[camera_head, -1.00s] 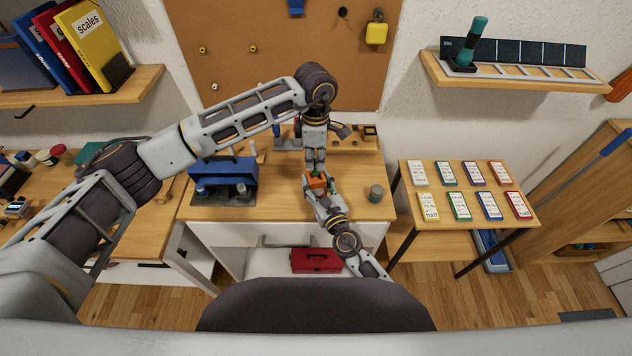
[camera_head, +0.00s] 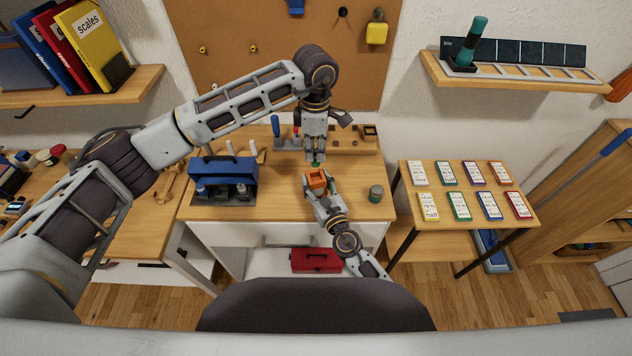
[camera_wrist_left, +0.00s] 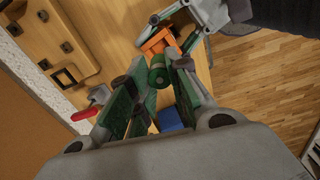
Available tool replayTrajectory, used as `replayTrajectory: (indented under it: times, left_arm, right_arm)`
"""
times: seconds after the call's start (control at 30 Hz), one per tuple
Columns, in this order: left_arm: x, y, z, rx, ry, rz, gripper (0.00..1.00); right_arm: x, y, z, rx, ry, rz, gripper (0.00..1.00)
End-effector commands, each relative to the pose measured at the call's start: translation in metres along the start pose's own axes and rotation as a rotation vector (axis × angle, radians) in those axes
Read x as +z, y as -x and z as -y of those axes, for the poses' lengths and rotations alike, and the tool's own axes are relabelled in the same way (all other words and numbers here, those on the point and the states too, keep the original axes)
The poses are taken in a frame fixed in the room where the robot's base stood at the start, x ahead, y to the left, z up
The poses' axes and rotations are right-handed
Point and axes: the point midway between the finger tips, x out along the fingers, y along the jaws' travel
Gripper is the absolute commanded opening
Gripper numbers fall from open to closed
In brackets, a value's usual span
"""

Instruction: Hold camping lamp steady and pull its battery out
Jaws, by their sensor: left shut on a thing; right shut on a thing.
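The camping lamp (camera_head: 317,180) shows as an orange body above the workbench. My right gripper (camera_head: 312,190) is shut on it and holds it from the front. The lamp also shows in the left wrist view (camera_wrist_left: 159,40), beside the other gripper's fingers. My left gripper (camera_head: 315,160) is just beyond and above the lamp and is shut on the green battery (camera_wrist_left: 157,73). In the left wrist view the battery sits between the fingertips, apart from the orange body. Much of the lamp's lower side is hidden.
A blue tool caddy (camera_head: 223,178) stands on the workbench (camera_head: 270,208) to the left. A small grey jar (camera_head: 375,193) stands to the right. A wooden block rack (camera_head: 355,141) is at the back. A red toolbox (camera_head: 316,259) lies below the bench front.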

Motion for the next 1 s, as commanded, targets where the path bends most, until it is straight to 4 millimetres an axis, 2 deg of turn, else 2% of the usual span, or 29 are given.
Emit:
replayTrajectory:
  times: [0.47,0.5,0.7,1.0]
  left_arm:
    - [0.0,0.0072,0.0,0.0,0.0,0.0,0.0]
    - [0.0,0.0072,0.0,0.0,0.0,0.0,0.0]
    - [0.0,0.0071,0.0,0.0,0.0,0.0,0.0]
    - [0.0,0.007,0.0001,0.0,0.0,0.0,0.0]
  right_arm:
    - [-0.0032,0.001,0.0,0.001,0.002,-0.005,0.19]
    - [-0.0032,0.001,0.0,0.001,0.002,-0.005,0.5]
    - [-0.0019,0.0006,0.0,0.0,0.001,-0.003,0.75]
    - [-0.0007,0.0003,0.0,0.0,0.0,-0.001,0.75]
